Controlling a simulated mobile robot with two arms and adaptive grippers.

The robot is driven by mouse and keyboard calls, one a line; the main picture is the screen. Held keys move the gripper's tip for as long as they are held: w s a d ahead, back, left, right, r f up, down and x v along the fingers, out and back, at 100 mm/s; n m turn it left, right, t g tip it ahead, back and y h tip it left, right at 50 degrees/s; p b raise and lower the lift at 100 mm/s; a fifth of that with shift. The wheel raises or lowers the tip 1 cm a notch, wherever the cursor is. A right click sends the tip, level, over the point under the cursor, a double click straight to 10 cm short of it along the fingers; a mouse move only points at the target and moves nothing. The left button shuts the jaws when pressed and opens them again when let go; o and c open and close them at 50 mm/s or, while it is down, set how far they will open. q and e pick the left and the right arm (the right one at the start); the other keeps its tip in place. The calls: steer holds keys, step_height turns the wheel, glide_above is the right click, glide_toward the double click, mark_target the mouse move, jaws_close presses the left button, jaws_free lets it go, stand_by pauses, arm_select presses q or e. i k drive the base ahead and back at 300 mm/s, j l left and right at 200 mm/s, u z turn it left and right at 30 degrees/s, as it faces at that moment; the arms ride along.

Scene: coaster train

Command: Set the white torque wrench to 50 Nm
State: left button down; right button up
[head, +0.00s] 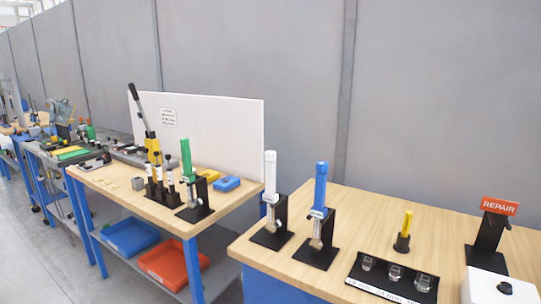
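The white torque wrench (270,166) stands upright, handle up, in a black stand (272,238) at the near left of the right wooden table. Its scale is too small to read. A blue torque wrench (320,186) stands upright in a similar stand just to its right. A green torque wrench (186,158) stands in a stand on the left table. Neither of my grippers shows in the head view.
The right table (440,222) also holds a black tray of sockets (394,272), a yellow-handled tool (406,224), a red REPAIR sign (499,206) and a white box (500,288). A white panel (225,132) and grey wall (430,100) stand behind.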

mark_target(269, 156)
steer(key=i+l, duration=0.15)
steer(key=l, duration=0.15)
steer(key=i+l, duration=0.15)
steer(key=l, duration=0.2)
steer(key=i+l+u, duration=0.1)
steer(key=l+u, duration=0.15)
steer(key=u, duration=0.2)
steer(key=i+l+u, duration=0.1)
steer(key=l+u, duration=0.5)
steer(key=u, duration=0.7)
